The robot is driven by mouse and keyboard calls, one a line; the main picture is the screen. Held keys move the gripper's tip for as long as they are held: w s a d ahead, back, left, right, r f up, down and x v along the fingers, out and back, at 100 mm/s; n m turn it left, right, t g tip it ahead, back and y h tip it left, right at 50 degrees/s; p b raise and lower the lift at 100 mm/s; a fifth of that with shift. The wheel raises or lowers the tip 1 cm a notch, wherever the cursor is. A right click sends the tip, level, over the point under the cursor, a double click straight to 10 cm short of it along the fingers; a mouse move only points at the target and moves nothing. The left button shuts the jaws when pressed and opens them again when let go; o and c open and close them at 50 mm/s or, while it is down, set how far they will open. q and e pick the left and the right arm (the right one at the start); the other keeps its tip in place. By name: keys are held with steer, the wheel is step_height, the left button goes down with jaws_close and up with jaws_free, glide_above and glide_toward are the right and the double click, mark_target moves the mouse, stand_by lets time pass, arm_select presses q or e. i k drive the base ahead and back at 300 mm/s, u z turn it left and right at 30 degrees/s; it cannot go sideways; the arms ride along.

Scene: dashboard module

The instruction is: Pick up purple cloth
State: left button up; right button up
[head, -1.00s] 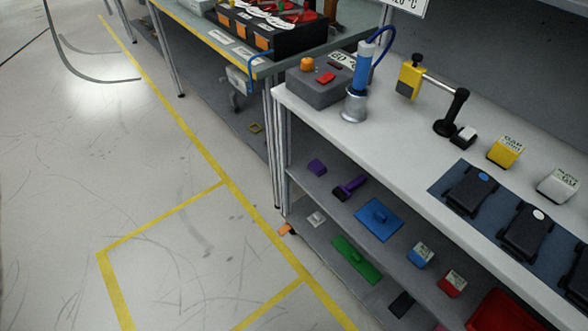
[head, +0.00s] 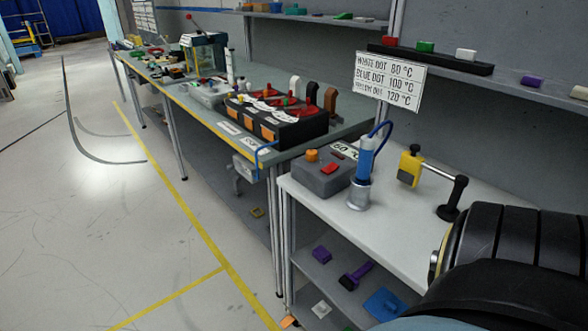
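Several purple things show, and none can be clearly told as a cloth. A small purple block-like piece (head: 321,254) lies on the shelf under the near workbench. A purple and black handled item (head: 355,275) lies beside it, to its right. Another small purple piece (head: 532,82) sits on the wall shelf at the upper right. A black ribbed part of my arm fills the lower right corner and hides part of the bench. Neither of my grippers is in view.
The near workbench (head: 405,238) holds a grey box with buttons (head: 322,180), a blue-and-silver tool (head: 361,180) and a yellow-headed stand (head: 410,168). A longer bench with a black-and-orange unit (head: 283,122) stands beyond. The floor (head: 70,220) at left is clear.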

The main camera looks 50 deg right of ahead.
mark_target(321, 254)
steer(key=i, duration=1.65)
steer(key=z, duration=1.15)
